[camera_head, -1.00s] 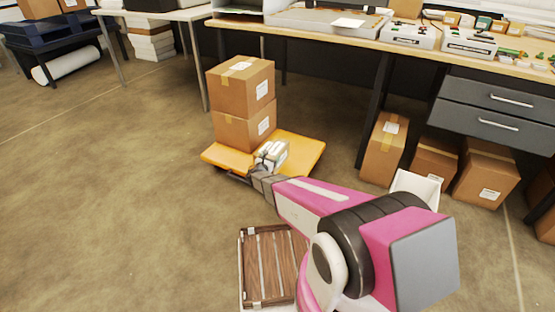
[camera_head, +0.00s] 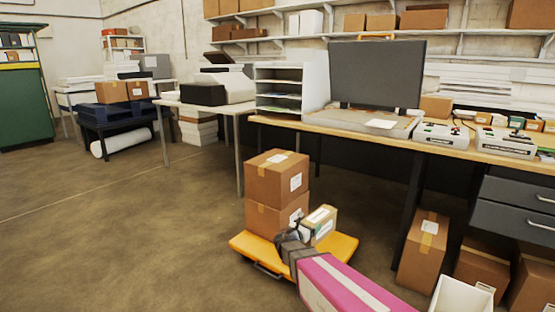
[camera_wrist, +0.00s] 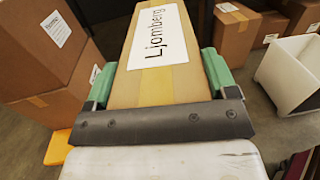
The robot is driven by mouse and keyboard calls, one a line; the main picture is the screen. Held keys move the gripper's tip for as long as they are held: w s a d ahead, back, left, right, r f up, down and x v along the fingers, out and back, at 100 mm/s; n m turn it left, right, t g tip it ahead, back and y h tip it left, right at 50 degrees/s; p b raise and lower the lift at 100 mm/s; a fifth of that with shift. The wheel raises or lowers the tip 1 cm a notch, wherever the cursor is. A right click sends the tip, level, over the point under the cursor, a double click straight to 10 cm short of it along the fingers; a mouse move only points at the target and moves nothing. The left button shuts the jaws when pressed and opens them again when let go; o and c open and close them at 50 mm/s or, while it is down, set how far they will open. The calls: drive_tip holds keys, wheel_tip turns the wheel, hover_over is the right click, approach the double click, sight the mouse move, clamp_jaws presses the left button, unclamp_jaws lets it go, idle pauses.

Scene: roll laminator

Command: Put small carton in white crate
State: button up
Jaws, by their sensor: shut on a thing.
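The small carton (camera_head: 320,223) is tan with a white label and tape. In the wrist view the carton (camera_wrist: 150,88) sits between the two green-padded fingers of my gripper (camera_wrist: 158,85), its label reading "Ljomberg". In the head view my gripper (camera_head: 300,232) is shut on it above the orange platform, right of the two stacked cartons. The gap under the carton cannot be judged. The white crate (camera_head: 461,295) stands on the floor at lower right, cut off by the frame edge. In the wrist view the crate (camera_wrist: 291,76) is at the right, apart from the carton, and looks empty.
Two stacked brown cartons (camera_head: 277,179) stand on the orange platform (camera_head: 343,246), close left of my gripper. Brown cartons (camera_head: 423,248) stand on the floor under the workbench (camera_head: 390,133). Open floor (camera_head: 130,235) lies to the left.

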drive_tip(key=s+d+r+g, duration=0.1)
drive_tip(key=s+d+r, duration=0.1)
drive_tip(key=s+r, duration=0.4)
drive_tip(key=s+d+r+m+g+h, duration=0.1)
drive_tip(key=s+d+r, duration=0.1)
drive_tip(key=s+r, duration=0.5)
wheel_tip(320, 180, up, 3)
drive_tip(key=shift+d+r+m, duration=0.1)
drive_tip(key=shift+d+m, duration=0.2)
